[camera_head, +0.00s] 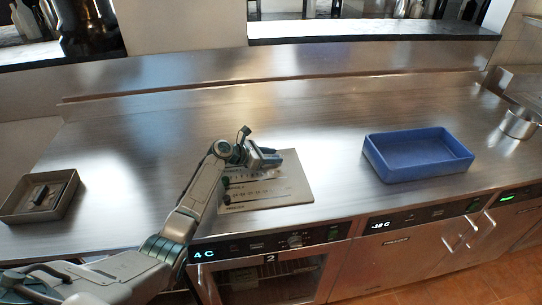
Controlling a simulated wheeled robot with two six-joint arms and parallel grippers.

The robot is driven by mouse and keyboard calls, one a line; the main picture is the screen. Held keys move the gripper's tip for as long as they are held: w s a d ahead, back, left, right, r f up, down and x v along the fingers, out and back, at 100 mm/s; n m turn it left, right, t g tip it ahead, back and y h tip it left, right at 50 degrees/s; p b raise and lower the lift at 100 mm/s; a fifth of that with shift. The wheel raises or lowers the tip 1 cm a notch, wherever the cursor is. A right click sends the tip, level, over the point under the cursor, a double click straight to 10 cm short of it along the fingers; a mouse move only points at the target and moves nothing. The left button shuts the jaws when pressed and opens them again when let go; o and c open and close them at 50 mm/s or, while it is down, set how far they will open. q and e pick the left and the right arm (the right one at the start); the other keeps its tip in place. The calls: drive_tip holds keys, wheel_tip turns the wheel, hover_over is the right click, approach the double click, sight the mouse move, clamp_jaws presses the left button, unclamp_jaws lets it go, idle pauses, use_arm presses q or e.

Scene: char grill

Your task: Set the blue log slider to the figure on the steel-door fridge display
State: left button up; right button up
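A pale slider board (296,190) lies on the steel counter, with several printed scale rows and dark knobs along its left side. Two dark green knobs (226,182) show at the left ends of the lower rows. I cannot make out a blue slider; the upper part of the board is covered by my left gripper (272,158). That gripper is over the board's top edge, and its finger opening is too small to tell. The display (381,225) above the plain steel doors reads -18 C. My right gripper is out of view.
A second display (204,254) above a glass door reads 4 C. A green display (506,198) at far right is too small to read. A blue tray (419,173) stands right of the board, a brown tray (16,207) at far left. The counter between is clear.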

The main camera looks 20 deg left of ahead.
use_arm(q)
drive_tip(key=shift+a, duration=0.1)
drive_tip(key=shift+s+a+r, duration=0.1)
drive_tip(key=shift+s+a, duration=0.1)
drive_tip(key=shift+s, duration=0.05)
wheel_tip(320, 180, up, 3)
drive_tip(key=b, duration=0.2)
hover_over(245, 171)
drive_tip(key=shift+w+d+r, duration=0.15)
drive_tip(key=shift+w+d, duration=0.15)
drive_tip(key=shift+d, duration=0.05)
drive_tip(key=shift+s+a+r, duration=0.3)
drive_tip(key=shift+s, duration=0.05)
